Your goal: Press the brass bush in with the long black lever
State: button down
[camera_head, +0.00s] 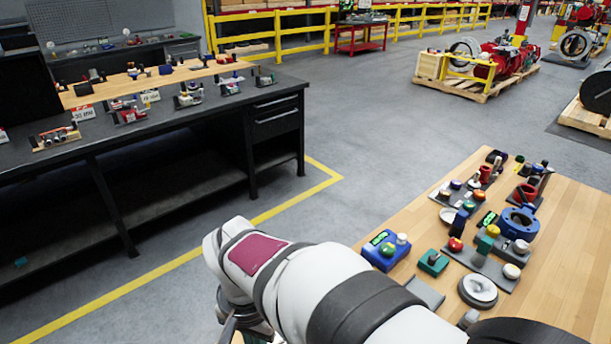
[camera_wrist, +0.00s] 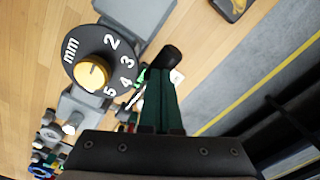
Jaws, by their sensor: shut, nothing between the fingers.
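In the wrist view my gripper (camera_wrist: 160,80) points up the picture with its two green fingers together and nothing between them. A dark rounded handle end, which looks like the black lever (camera_wrist: 171,56), shows just beyond the fingertips. I cannot tell whether the fingers touch it, and the fingers hide what lies behind them. Left of it is a round black dial (camera_wrist: 75,48) marked "mm" with numbers and a brass-coloured knob (camera_wrist: 92,72) at its centre. I cannot make out the brass bush for certain. The head view does not clearly show the fingers.
Small devices with coloured buttons and a blue ring-shaped part (camera_head: 520,223) crowd the wooden table (camera_head: 568,240) at right in the head view. A dark workbench (camera_head: 170,118) with more devices stands at left. In the wrist view, grey floor with a yellow line lies at right.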

jog(key=shift+a+f, duration=0.1)
jog(key=shift+f, duration=0.4)
jog(key=shift+s+f, duration=0.1)
jog(key=shift+f, duration=0.05)
dwell(0.7)
jog(key=shift+w+d+r, duration=0.3)
jog(key=shift+r, duration=0.9)
jog(key=shift+w+d+r, duration=0.25)
jog(key=shift+r, duration=0.95)
jog(key=shift+w+d+r, duration=0.3)
jog(key=shift+r, duration=0.9)
notch_tip(320, 180, up, 5)
